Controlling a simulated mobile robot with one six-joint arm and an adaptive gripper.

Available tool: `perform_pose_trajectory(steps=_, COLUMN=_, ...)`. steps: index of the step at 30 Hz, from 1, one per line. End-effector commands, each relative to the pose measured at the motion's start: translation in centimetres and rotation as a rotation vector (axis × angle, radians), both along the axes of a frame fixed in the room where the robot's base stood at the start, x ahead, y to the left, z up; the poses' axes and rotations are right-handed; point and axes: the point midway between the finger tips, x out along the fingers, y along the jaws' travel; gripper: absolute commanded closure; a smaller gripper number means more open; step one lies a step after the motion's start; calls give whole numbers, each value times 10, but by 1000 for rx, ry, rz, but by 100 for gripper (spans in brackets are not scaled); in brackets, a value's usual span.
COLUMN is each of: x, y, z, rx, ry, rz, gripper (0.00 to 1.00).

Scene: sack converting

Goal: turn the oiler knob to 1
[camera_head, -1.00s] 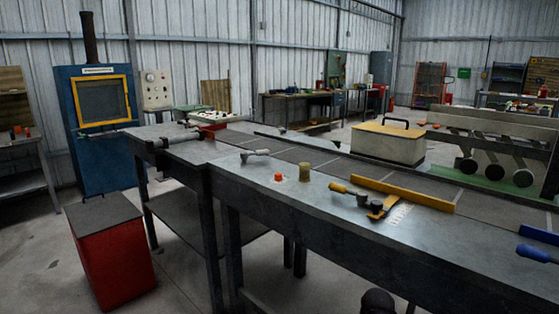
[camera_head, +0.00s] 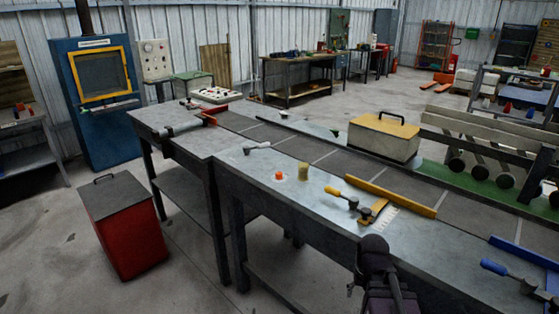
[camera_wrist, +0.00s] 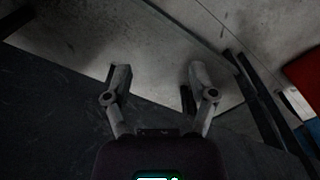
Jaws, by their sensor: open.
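No dial marked with numbers is readable, so I cannot tell which part is the oiler knob. On the grey metal bench are a small orange-red knob (camera_head: 278,175) on a pale base and, just right of it, a short olive-yellow cylinder (camera_head: 303,171); either may belong to the oiler. My gripper (camera_wrist: 159,76) shows in the wrist view with its two fingers spread apart and nothing between them. Below it are a pale surface and dark floor. In the head view, a dark part of my arm rises at the bottom right, in front of the bench's near edge.
A yellow-handled clamp (camera_head: 342,193) and yellow bar (camera_head: 390,196) lie on the bench (camera_head: 250,180). A cream box with yellow lid (camera_head: 384,138) stands behind. A blue-handled clamp (camera_head: 495,267) is at right. A red bin (camera_head: 122,225) stands on the floor at left.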

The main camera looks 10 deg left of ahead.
Motion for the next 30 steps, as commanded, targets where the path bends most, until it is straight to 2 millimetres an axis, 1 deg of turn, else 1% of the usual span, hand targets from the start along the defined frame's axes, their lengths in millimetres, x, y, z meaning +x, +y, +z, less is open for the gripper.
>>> perform_pose_trajectory(steps=1, x=1, y=0, z=21, rx=0, ry=-1, rz=0, gripper=27)
perform_pose_trajectory(steps=14, x=7, y=1, z=105, rx=0, ry=-11, rz=7, gripper=27)
perform_pose_trajectory(steps=20, x=13, y=2, z=145, rx=-1, ry=-15, rz=21, gripper=27)
perform_pose_trajectory(steps=26, x=25, y=6, z=184, rx=-2, ry=-19, rz=53, gripper=27)
perform_pose_trajectory(steps=30, x=40, y=10, z=211, rx=-4, ry=-21, rz=94, gripper=27)
